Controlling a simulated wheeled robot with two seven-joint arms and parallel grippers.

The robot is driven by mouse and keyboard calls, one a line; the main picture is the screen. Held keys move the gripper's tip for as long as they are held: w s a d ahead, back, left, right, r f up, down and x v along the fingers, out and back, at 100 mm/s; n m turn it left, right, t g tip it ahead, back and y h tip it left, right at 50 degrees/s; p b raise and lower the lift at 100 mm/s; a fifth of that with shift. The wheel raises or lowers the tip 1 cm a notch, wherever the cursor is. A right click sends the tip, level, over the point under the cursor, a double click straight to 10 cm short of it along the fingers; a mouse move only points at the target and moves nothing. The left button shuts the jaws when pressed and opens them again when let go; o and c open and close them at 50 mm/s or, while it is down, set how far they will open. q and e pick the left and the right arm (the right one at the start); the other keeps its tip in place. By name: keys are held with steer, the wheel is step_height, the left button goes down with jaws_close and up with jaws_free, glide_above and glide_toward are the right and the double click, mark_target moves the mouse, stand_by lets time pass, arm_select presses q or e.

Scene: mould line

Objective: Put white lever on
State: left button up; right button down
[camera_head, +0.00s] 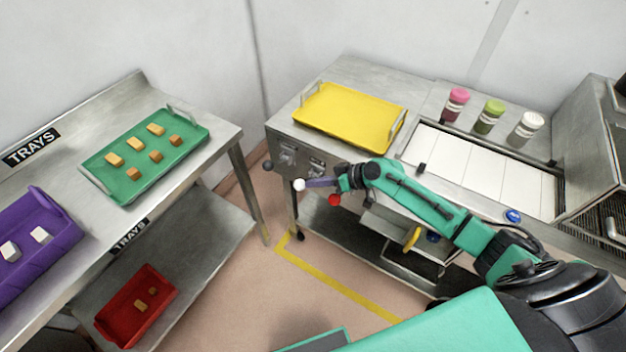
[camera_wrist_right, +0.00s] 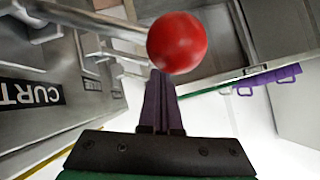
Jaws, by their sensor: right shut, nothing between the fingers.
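The white lever's round white knob (camera_head: 299,185) sticks out from the front of the steel machine in the head view. The slim purple fingers of my right gripper (camera_head: 311,183) point left, with their tips right beside this knob; I cannot tell whether they touch it. The right gripper is shut and empty. In the right wrist view its closed fingers (camera_wrist_right: 160,88) reach up toward a large red knob (camera_wrist_right: 177,42), which stands nearer the camera. The white knob cannot be made out there. My left gripper is not in view.
A black knob (camera_head: 267,165) sits left of the white one, and the red knob (camera_head: 334,200) is just below my right wrist. A yellow tray (camera_head: 350,115) lies on the machine top. A side table (camera_head: 215,133) with trays stands left, with open floor between.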

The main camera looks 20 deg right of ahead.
steer(key=shift+w+a+f, duration=0.25)
steer(key=shift+a+f, duration=0.05)
steer(key=shift+s+a+f+b, duration=0.35)
steer(key=shift+s+f+b, duration=0.05)
steer(key=shift+f+b, duration=0.15)
steer(key=shift+r, duration=0.1)
steer(key=shift+r+p, duration=0.6)
steer(key=shift+r, duration=0.15)
